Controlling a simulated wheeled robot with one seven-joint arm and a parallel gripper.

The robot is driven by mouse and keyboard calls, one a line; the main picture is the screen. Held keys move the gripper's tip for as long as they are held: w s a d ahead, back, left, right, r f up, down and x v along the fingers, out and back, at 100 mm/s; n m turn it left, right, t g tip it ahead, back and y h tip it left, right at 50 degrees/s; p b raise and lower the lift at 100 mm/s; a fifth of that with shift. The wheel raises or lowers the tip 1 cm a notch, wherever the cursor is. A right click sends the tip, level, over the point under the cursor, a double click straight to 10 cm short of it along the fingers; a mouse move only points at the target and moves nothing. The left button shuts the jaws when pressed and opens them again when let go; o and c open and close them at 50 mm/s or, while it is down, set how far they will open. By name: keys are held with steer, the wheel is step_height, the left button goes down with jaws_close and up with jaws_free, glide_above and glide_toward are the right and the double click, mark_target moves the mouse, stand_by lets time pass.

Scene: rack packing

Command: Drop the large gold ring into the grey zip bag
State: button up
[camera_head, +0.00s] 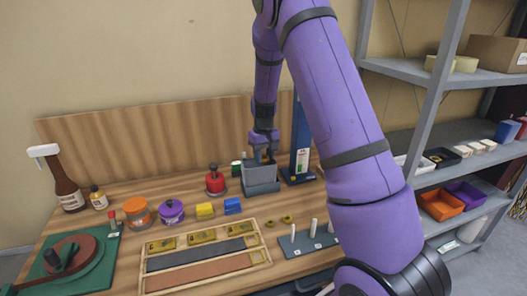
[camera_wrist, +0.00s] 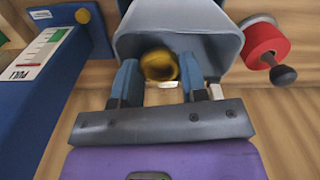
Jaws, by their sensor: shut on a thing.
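My gripper (camera_head: 264,152) is at the mouth of the grey zip bag (camera_head: 261,185), which stands open and upright near the back of the bench. In the wrist view my gripper (camera_wrist: 160,75) has its two blue fingers on either side of the large gold ring (camera_wrist: 159,65), shut on it. The ring lies within the outline of the grey bag's mouth (camera_wrist: 220,48). How deep the ring sits below the bag's rim is hard to tell. The bag's floor is mostly hidden.
A blue upright device (camera_head: 302,150) stands close to the right of the bag, and a red knobbed container (camera_head: 215,181) to its left.

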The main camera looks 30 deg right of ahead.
steer(key=o, duration=1)
step_height(320, 180, up, 11)
stand_by(0.5)
